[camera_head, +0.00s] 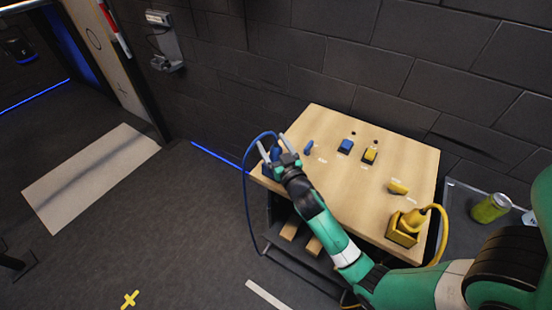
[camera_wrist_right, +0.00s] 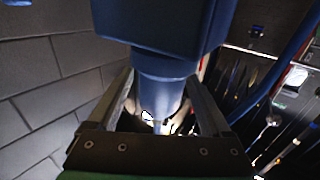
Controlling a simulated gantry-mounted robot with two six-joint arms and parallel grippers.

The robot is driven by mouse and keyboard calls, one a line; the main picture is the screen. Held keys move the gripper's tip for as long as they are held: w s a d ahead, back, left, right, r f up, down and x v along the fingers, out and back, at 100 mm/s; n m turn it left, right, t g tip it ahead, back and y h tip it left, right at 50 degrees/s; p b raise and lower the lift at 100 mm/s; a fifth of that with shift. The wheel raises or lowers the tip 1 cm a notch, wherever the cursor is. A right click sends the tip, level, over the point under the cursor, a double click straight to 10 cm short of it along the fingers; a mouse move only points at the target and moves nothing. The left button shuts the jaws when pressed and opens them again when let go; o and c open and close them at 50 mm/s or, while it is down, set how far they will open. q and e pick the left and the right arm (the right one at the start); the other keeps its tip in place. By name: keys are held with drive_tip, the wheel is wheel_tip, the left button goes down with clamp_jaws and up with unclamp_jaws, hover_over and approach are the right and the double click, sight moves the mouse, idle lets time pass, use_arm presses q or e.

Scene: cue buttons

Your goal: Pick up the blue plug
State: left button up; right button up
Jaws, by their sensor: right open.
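The blue plug (camera_head: 272,156) is at the left edge of the wooden table (camera_head: 330,185), with a blue cable (camera_head: 247,180) looping down off that side. My right gripper (camera_head: 271,145) is open, its fingers on either side of the plug. In the right wrist view the blue plug (camera_wrist_right: 165,30) is large, and its narrower part lies between the fingers of the gripper (camera_wrist_right: 163,92). Whether the fingers touch it cannot be told. The gripper partly hides the plug's base in the head view. My left gripper is not in view.
A yellow plug (camera_head: 414,219) sits in a yellow holder (camera_head: 401,238) at the table's right front. A blue button block (camera_head: 346,146) and a yellow one (camera_head: 370,154) stand at the back. Small blue (camera_head: 308,147) and yellow (camera_head: 398,187) pieces lie nearby. A green can (camera_head: 489,208) stands right.

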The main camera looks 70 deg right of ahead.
drive_tip(key=shift+w+d, duration=0.25)
clamp_jaws()
idle(1.3)
